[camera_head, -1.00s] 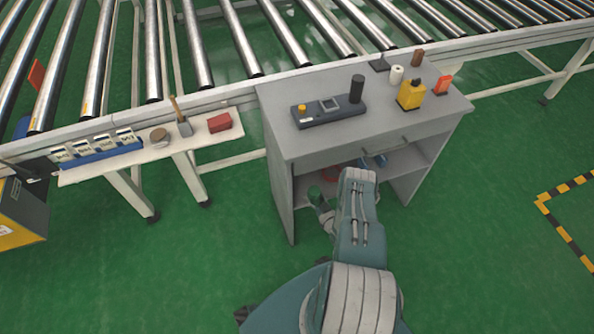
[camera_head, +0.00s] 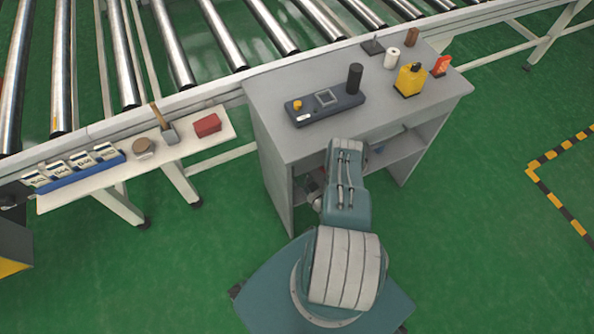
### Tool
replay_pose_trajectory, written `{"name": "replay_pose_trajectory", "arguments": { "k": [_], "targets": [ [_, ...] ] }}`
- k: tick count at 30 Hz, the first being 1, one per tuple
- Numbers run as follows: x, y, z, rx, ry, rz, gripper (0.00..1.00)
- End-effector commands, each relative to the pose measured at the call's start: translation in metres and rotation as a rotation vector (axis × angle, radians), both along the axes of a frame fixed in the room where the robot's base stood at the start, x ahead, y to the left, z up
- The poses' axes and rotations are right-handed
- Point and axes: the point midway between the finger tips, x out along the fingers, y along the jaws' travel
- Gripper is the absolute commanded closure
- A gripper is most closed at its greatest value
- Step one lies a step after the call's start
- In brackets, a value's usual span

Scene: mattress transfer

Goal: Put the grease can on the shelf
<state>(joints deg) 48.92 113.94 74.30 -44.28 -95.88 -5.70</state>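No thing in view can be surely told as the grease can. A short round tin (camera_head: 144,147) stands on the narrow white side shelf (camera_head: 213,147) at the left. The grey cabinet (camera_head: 280,187) has an open lower compartment, with an inner shelf (camera_head: 400,148) showing at its right. My arm reaches to the cabinet's open front and hides most of the compartment. My gripper is hidden behind my arm, so its fingers and anything in them do not show.
The cabinet top holds a dark device (camera_head: 326,106), a yellow container (camera_head: 410,80), a white roll (camera_head: 391,58) and small items. On the side shelf are white packs in a blue tray (camera_head: 82,167) and a red box (camera_head: 207,125). A roller conveyor (camera_head: 215,35) runs behind. Green floor is clear at right.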

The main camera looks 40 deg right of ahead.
Motion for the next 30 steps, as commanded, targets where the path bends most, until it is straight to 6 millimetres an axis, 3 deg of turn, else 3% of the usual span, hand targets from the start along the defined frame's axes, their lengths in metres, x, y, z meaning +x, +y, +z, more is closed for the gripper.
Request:
{"name": "replay_pose_trajectory", "arguments": {
  "k": [7, 8, 9, 23, 30],
  "targets": [
    [0.001, 0.001, -0.001, -0.002, -0.001, 0.001, 0.86],
    [0.001, 0.001, -0.001, -0.002, 0.000, 0.001, 0.12],
    [0.001, 0.001, -0.001, -0.002, 0.000, 0.001, 0.00],
    [0.001, 0.000, 0.000, 0.000, 0.001, 0.001, 0.00],
    [-0.035, 0.002, -0.001, 0.004, 0.003, -0.004, 0.00]
  ]
}}
